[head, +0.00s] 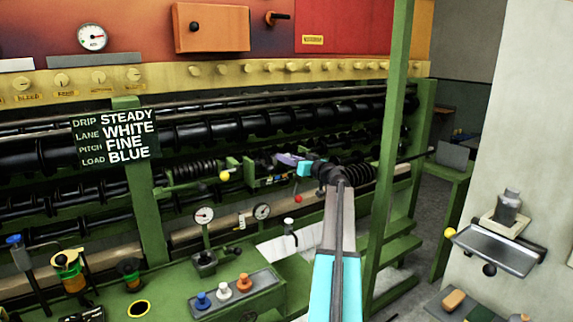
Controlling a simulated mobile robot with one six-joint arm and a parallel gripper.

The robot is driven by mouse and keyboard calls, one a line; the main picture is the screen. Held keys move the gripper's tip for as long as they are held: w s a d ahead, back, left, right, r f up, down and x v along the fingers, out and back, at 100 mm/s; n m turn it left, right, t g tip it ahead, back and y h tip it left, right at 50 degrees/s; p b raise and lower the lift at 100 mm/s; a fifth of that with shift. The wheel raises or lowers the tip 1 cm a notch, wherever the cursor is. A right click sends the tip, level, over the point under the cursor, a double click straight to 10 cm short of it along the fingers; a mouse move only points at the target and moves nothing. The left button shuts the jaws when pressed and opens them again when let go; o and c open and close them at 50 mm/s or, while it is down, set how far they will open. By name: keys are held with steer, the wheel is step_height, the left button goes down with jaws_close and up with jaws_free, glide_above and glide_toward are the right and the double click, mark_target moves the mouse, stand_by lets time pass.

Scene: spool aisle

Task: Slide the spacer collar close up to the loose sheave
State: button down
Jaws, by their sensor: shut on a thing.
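My arm reaches from the bottom middle to the green machine frame. My gripper (297,165), with light blue parts, is at a horizontal shaft between two black coils. It is shut on a small part that is mostly hidden; I cannot tell for sure that it is the spacer collar. A small purple piece (288,158) shows at the gripper's tip; I cannot tell whether it is a finger or a held part. Dark small parts sit just below and left of it. I cannot pick out the loose sheave with certainty, nor any gap beside it.
Black coils sit left (196,171) and right (358,173) of the gripper. A green post (388,130) stands close right of my arm. A sign (115,137) hangs at left. Gauges (204,215) and a tray with coloured knobs (224,288) are on the green bench below.

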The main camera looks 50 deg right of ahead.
steer(key=shift+d, duration=0.1)
stand_by(0.3)
steer(key=c, duration=1.4)
jaws_free()
steer(key=shift+c, duration=0.2)
steer(key=shift+s, duration=0.15)
steer(key=s+a+b, duration=0.1)
steer(key=s+b, duration=0.2)
steer(key=s, duration=1)
steer(key=shift+s+a, duration=0.15)
steer(key=shift+s, duration=0.15)
